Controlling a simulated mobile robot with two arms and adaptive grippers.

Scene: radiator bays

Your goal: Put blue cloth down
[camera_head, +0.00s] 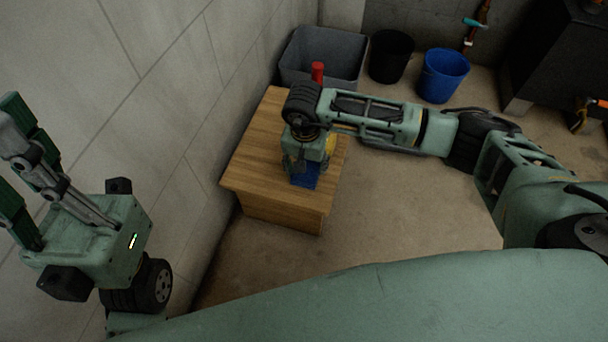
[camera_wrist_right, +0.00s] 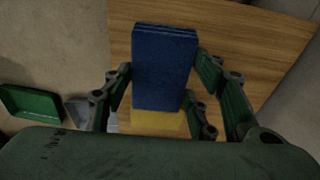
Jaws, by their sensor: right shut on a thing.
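The blue cloth (camera_wrist_right: 165,65) is a folded, layered block between the fingers of my right gripper (camera_wrist_right: 163,85), which is shut on it. In the head view the blue cloth (camera_head: 305,181) shows just below my right gripper (camera_head: 303,168), over the near part of the wooden table (camera_head: 262,140). Whether it touches the table top, I cannot tell. A yellow piece (camera_wrist_right: 157,119) shows at the cloth's lower end in the wrist view, partly hidden by the gripper. My left gripper (camera_head: 30,170) is raised at the left edge, away from the table; its fingertips are partly cut off.
Behind are a grey bin (camera_head: 335,52), a black bucket (camera_head: 391,55) and a blue bucket (camera_head: 444,74). A block wall (camera_head: 165,80) borders the table's left. A green tray (camera_wrist_right: 32,113) lies left in the wrist view.

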